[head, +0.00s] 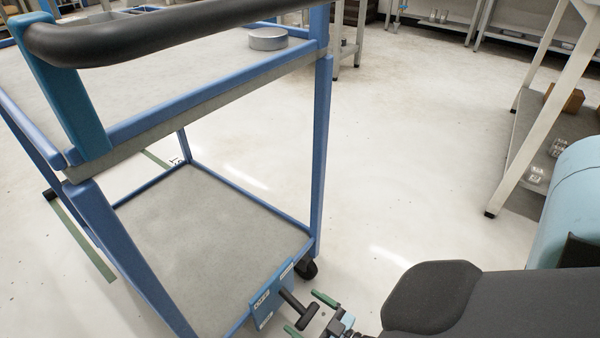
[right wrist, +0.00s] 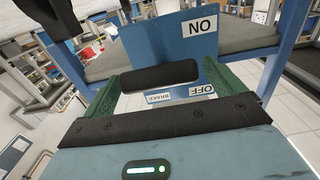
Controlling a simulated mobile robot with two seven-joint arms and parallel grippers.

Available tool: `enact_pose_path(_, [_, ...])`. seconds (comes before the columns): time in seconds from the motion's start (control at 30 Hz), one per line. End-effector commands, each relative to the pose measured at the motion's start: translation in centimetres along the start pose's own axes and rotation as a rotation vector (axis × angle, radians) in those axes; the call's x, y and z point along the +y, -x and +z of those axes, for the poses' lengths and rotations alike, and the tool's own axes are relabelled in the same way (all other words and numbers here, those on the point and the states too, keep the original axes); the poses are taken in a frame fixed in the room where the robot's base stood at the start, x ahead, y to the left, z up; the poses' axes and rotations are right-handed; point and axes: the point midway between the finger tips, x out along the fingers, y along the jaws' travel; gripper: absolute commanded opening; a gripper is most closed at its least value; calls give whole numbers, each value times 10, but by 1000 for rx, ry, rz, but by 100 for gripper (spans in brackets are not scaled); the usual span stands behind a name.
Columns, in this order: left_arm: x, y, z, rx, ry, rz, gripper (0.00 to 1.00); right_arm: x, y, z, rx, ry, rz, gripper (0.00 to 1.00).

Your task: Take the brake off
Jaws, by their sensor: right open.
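The brake is a blue plate (head: 268,300) low on the cart's near end, with a black lever (head: 298,304) sticking out from it. My right gripper (head: 311,314) is open at the lever, with its green fingers apart. In the right wrist view the lever's black end (right wrist: 160,75) lies between the two fingers, with a gap on each side visible. My left gripper is not in view.
The blue cart (head: 321,150) has a thick black handle (head: 150,32), a grey lower shelf (head: 205,240) and a caster (head: 307,269) near the brake. A round grey tin (head: 267,39) sits on its top. Clear floor lies right of the cart, before a workbench (head: 545,100).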

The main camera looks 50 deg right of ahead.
Motion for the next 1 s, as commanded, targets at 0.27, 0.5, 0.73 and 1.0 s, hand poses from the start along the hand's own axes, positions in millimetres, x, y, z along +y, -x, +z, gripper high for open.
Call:
enact_pose_path(0.27, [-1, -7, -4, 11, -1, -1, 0, 0, -22, 1, 0, 0, 0, 95])
enact_pose_path(0.5, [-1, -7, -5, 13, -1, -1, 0, 0, -23, 0, -1, 0, 0, 95])
enact_pose_path(0.73, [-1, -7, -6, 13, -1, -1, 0, 0, -23, 0, -1, -1, 0, 68])
enact_pose_path(1.0, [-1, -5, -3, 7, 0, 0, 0, 0, -23, 0, -1, -1, 0, 33])
